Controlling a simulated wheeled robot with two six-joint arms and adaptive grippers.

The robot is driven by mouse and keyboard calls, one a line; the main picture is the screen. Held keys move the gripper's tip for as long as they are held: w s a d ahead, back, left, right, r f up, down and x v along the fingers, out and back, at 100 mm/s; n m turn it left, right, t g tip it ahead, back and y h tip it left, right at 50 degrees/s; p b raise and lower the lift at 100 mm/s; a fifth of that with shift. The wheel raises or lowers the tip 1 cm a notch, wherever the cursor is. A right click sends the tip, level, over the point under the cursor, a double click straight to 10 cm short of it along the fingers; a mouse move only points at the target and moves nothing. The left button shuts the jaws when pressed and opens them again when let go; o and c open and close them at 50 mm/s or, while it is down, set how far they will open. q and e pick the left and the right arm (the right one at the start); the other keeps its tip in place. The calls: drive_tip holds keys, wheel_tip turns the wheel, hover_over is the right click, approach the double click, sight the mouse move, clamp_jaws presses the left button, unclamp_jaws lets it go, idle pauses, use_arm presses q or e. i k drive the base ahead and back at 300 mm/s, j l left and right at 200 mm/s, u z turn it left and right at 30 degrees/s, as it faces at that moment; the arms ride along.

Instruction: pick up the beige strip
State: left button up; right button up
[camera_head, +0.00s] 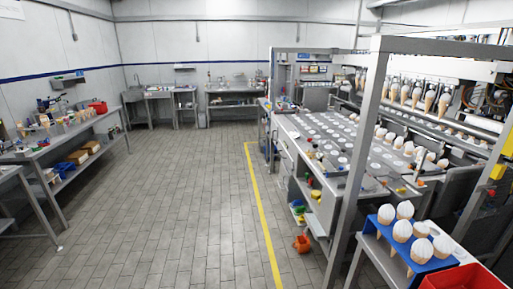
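I cannot make out a beige strip anywhere in the head view. A long yellow line (260,210) runs along the floor, but it is yellow and painted flat. Neither of my grippers shows in this view.
A cone machine (330,150) in a grey metal frame fills the right side. A blue rack (388,237) of several filled cones and a red crate (465,279) stand at front right. A cluttered workbench (65,140) is at left. The tiled floor (170,210) between is clear.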

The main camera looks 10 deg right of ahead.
sight(319, 162)
drive_tip(key=i+z, duration=0.15)
drive_tip(key=i, duration=0.3)
drive_tip(key=i+j+z, duration=0.1)
drive_tip(key=i, duration=0.35)
drive_tip(key=i+j+z, duration=0.15)
drive_tip(key=i, duration=0.3)
drive_tip(key=i+j+z, duration=0.15)
drive_tip(key=i, duration=0.3)
drive_tip(key=i+j+z, duration=0.1)
drive_tip(key=i+j, duration=0.15)
drive_tip(key=i, duration=0.15)
